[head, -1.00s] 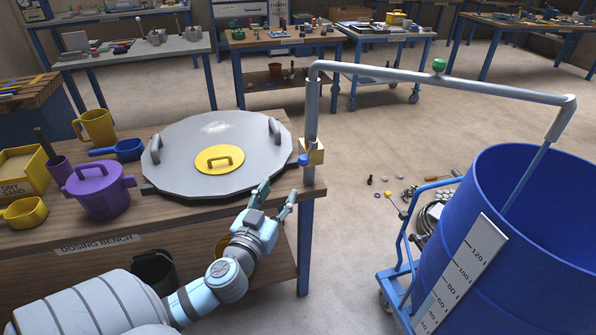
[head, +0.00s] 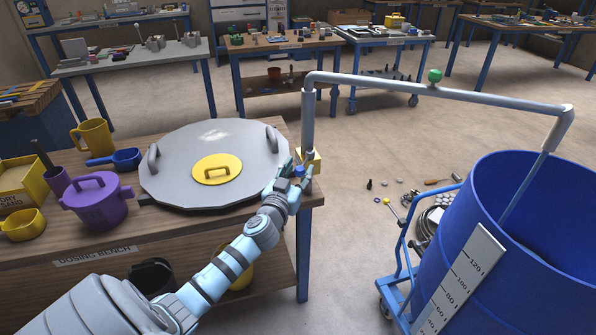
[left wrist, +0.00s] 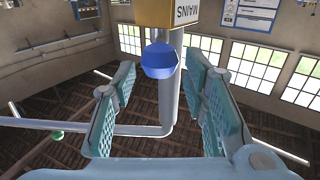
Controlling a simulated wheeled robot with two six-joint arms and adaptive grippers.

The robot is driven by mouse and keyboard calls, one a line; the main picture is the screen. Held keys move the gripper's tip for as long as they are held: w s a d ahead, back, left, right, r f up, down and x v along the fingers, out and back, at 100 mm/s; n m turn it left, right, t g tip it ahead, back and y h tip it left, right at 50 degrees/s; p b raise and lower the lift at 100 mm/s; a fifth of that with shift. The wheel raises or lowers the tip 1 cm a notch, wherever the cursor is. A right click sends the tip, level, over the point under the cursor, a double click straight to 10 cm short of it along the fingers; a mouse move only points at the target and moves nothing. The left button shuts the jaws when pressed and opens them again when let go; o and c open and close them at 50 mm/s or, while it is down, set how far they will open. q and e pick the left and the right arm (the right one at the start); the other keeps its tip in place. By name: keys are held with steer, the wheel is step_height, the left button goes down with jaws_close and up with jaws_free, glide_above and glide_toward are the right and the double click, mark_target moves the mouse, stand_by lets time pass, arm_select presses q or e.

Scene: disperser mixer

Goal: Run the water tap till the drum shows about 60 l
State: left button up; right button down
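The tap's blue knob (head: 299,171) sits on a yellow block (head: 315,160) at the foot of the grey standpipe (head: 308,120); the block reads MAINS in the left wrist view. My left gripper (head: 292,168) is at the knob. In the left wrist view the fingers are spread, with the knob (left wrist: 160,61) ahead between them and gaps either side. The pipe's spout (head: 559,130) hangs over the blue drum (head: 480,270). A thin pale-blue line, like a water stream, runs from spout into drum. The white scale (head: 461,281) shows marks to 120 l; I cannot see a water level.
A grey lid (head: 186,165) with a yellow centre lies on the dosing bench (head: 140,235). A purple pot (head: 96,203), yellow mug (head: 94,138) and blue scoop (head: 127,158) stand left. The drum is on a blue trolley (head: 402,270). Small parts lie on the floor behind it.

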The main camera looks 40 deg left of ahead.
arm_select(q)
jaws_close()
steer(key=shift+d, duration=0.15)
arm_select(e)
steer(key=shift+f, duration=0.2)
